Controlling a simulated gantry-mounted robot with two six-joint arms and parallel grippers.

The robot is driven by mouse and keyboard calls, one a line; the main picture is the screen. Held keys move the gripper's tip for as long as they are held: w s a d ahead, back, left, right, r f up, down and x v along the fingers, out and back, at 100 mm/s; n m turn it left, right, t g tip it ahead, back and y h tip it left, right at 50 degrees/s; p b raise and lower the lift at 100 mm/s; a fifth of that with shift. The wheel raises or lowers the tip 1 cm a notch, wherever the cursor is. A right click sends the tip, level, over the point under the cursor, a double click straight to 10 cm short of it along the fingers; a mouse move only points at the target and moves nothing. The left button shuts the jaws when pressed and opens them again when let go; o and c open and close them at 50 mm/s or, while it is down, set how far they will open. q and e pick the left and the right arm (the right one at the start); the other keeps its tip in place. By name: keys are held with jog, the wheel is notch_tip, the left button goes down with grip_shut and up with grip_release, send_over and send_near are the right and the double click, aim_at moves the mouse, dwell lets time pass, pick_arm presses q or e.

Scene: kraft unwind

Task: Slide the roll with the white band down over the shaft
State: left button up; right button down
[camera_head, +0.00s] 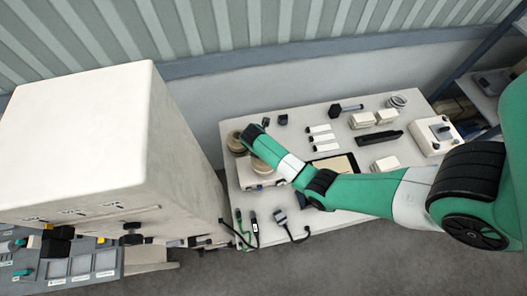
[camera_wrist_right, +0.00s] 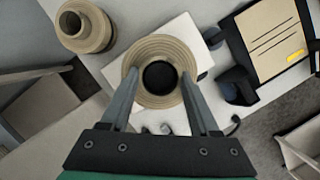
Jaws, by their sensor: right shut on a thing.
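A tan kraft roll (camera_wrist_right: 160,48) with a dark open core sits between the two fingers of my right gripper (camera_wrist_right: 160,88), which is shut on it. The held roll is above or on a white unit (camera_wrist_right: 112,72); I cannot tell whether it touches. A second tan roll (camera_wrist_right: 84,28) stands at the upper left in the wrist view. In the head view, tan rolls show beside my right arm, one at the left (camera_head: 235,143) and one nearer the white unit (camera_head: 262,166). I cannot make out a white band or the shaft. My left gripper is not in view.
The light table (camera_head: 350,225) carries several white boxes (camera_head: 386,117), a black tool (camera_head: 380,138) and a white device (camera_head: 434,133) to the right. Cables (camera_head: 282,217) lie at the front. A large pale cabinet (camera_head: 90,140) stands left of the table.

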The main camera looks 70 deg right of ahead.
jog(key=shift+f, duration=0.6)
dwell(1.0)
jog(key=shift+c, duration=0.2)
grip_release()
jog(key=p+v, duration=0.1)
jog(key=v, duration=1)
jog(key=shift+r+p, duration=0.3)
jog(key=shift+p, duration=0.05)
jog(key=shift+w+a, duration=0.1)
